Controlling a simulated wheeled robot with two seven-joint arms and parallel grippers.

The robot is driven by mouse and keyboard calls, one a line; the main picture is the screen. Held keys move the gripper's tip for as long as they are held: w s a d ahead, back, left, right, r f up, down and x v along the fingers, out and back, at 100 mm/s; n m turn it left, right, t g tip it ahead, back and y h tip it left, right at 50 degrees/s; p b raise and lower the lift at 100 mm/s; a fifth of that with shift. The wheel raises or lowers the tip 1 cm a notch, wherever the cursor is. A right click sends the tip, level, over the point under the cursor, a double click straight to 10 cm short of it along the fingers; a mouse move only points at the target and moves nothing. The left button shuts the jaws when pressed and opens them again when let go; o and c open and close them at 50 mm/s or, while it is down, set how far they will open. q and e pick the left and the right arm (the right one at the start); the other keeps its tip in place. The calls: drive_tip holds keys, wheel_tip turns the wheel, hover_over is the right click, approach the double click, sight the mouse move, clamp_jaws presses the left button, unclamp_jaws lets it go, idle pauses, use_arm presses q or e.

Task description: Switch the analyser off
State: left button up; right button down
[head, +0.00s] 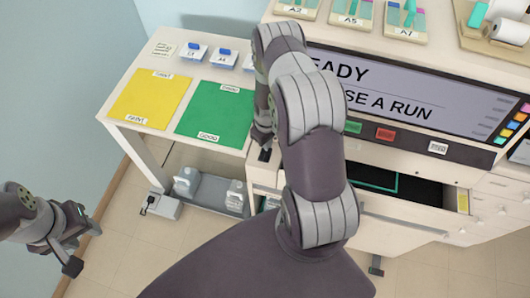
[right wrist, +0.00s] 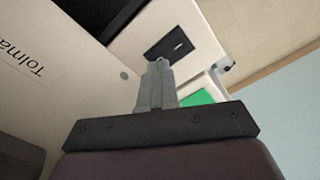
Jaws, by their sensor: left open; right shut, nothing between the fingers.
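The analyser (head: 440,150) stands at the right of the head view. Its lit screen (head: 400,95) reads "...EADY" and "...SE A RUN", partly covered by my right arm. In the right wrist view, a pale analyser panel (right wrist: 60,40) carries the letters "Tolma". A black plate (right wrist: 180,40) with a small dark feature, perhaps the switch, lies just beyond my right fingertips (right wrist: 158,64). My right gripper is shut and empty; I cannot tell whether it touches the plate. My left gripper (head: 72,243) is open and empty, low at the left, far from the analyser.
A side table (head: 118,110) holds a yellow mat (head: 150,98), a green mat (head: 214,114) and small blue-topped holders (head: 193,51). White bottles (head: 187,182) stand on a low shelf. An open drawer (head: 425,190) juts below the analyser. Floor at lower left is clear.

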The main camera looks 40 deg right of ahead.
drive_tip(key=shift+f+b, duration=0.8)
drive_tip(key=shift+f, duration=0.1)
idle(0.8)
wheel_tip(320, 180, up, 7)
drive_tip(key=p, duration=0.5)
drive_tip(key=shift+r+p, duration=0.1)
drive_tip(key=shift+p, duration=0.2)
